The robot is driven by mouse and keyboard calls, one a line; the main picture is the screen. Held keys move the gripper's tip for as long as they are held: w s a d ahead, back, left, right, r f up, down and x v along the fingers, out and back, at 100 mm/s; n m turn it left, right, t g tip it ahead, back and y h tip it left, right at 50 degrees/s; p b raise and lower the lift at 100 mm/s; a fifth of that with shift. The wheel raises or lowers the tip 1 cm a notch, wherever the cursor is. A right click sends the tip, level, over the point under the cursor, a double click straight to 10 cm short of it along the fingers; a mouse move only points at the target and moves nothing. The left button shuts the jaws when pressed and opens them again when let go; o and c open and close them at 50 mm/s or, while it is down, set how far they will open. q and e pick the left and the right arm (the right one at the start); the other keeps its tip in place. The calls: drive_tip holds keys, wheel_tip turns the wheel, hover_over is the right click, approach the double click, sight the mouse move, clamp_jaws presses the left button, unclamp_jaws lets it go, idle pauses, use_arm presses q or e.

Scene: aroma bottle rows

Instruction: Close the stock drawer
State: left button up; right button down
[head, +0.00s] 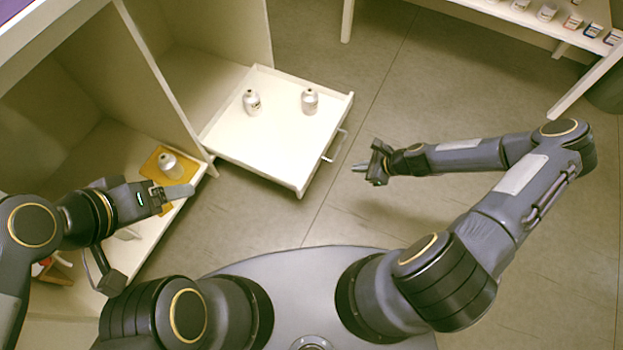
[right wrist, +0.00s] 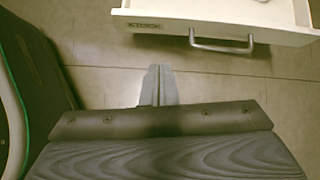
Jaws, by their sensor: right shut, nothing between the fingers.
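The stock drawer (head: 262,150) is a white drawer, pulled out of the white cabinet.
A silver bottle (head: 170,166) stands on a yellow mat (head: 151,164) in the left cabinet compartment. A white shelf (head: 500,14) with several small jars stands at the top right. The floor between drawer and shelf is clear.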

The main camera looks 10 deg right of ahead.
wheel_tip(320, 180, down, 4)
drive_tip(key=a+m, duration=0.2)
drive_tip(key=b, duration=0.6)
approach(312, 172)
drive_tip(key=x, duration=0.6)
drive_tip(key=shift+d+f, duration=0.2)
drive_tip(key=shift+d, duration=0.15)
use_arm(q)
wheel_tip(312, 172, down, 7)
drive_tip(key=shift+a+r, duration=0.2)
drive_tip(key=shift+a, duration=0.1)
use_arm(e)
drive_tip(key=shift+w+a, duration=0.1)
drive_tip(key=shift+a, duration=0.05)
drive_tip(key=shift+a, duration=0.1)
